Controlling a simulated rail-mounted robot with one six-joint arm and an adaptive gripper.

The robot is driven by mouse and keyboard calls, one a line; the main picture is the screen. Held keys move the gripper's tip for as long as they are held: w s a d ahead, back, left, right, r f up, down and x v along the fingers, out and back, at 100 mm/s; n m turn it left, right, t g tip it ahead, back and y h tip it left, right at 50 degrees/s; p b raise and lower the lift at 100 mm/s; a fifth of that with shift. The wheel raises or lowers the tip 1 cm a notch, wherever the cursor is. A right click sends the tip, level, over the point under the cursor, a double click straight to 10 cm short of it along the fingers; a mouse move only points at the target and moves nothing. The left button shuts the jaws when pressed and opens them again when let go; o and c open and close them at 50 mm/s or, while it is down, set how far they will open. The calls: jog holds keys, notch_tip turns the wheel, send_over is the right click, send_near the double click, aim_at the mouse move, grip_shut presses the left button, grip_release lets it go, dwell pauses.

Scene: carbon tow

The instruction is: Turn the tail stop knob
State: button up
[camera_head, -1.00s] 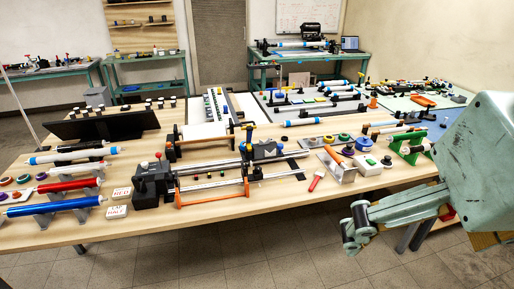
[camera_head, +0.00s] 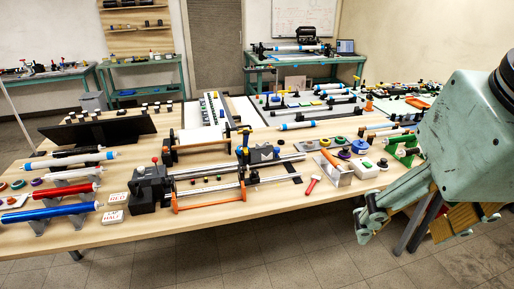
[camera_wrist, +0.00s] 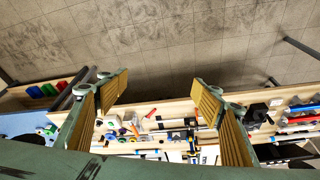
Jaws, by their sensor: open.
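A winding fixture with a dark block (camera_head: 148,188) at its left end and steel rails stands on the front of the wooden table. I cannot tell for sure which of these is the tail stop knob. My gripper (camera_head: 412,222) is open and empty, off the table's front right edge, well right of the fixture. In the wrist view, my gripper (camera_wrist: 160,84) has its tan pads wide apart, with the table beyond them.
A red-handled tool (camera_head: 312,186) and a metal bracket (camera_head: 335,172) lie right of the fixture. A green stand (camera_head: 404,148) is close to my arm. Red and blue tubes (camera_head: 55,211) lie at the table's left. Floor is clear in front.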

jog(key=shift+m, duration=0.6)
jog(key=w, duration=0.2)
jog(key=w+r, duration=0.1)
jog(key=w, duration=0.1)
jog(key=w+r, duration=0.1)
jog(key=shift+w+a+r, duration=0.15)
jog(key=shift+w+a, duration=0.2)
jog(key=shift+w, duration=0.05)
jog(key=c, duration=0.9)
jog(key=m+g+p, duration=0.4)
jog(key=m, duration=0.9)
send_over(254, 171)
notch_tip(254, 171, down, 25)
jog(key=shift+s+d, duration=0.1)
jog(key=shift+s, duration=0.1)
jog(key=shift+f+b, duration=0.4)
jog(key=shift+f, duration=6.55)
